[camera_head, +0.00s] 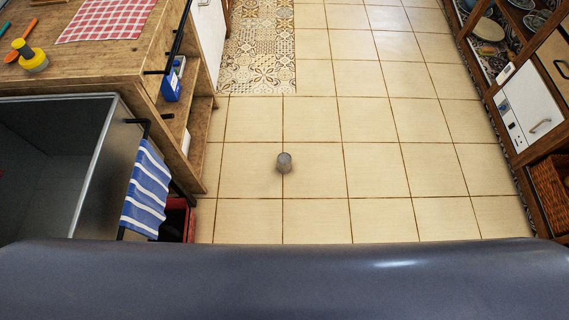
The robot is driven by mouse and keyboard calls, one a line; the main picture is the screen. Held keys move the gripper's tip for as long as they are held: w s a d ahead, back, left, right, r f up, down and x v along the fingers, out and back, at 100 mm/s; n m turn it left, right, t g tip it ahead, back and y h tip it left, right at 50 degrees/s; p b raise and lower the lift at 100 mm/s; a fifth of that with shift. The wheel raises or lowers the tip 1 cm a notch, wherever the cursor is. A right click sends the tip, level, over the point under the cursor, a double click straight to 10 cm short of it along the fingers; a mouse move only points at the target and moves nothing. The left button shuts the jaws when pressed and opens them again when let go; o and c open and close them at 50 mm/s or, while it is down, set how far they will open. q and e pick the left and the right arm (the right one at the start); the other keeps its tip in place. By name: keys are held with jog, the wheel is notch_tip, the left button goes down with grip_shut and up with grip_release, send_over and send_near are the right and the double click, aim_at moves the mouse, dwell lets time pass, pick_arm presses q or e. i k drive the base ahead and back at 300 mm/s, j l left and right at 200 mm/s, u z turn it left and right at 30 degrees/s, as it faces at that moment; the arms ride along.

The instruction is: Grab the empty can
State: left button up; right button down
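A small grey can (284,162) stands on the tiled floor, a little left of the middle of the head view. It appears upright, and its shape is slightly blurred. Nothing touches it. Neither of my grippers shows in the head view. The dark grey-blue surface across the bottom, which looks like part of my own body, hides the floor nearest to me.
Beige floor tiles (375,170) lie clear around the can. At left stand a wooden counter (120,75), a blue striped towel (148,190) on a rail and a red bin (176,218). A patterned rug (258,45) lies beyond. A wooden cabinet (510,150) lines the right.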

aim_at(283, 159)
jog(key=i+l+u, duration=0.25)
jog(key=i+l, duration=0.25)
jog(key=l, duration=0.15)
jog(key=k+l+z, duration=0.15)
jog(key=l, duration=0.5)
jog(key=i, duration=0.05)
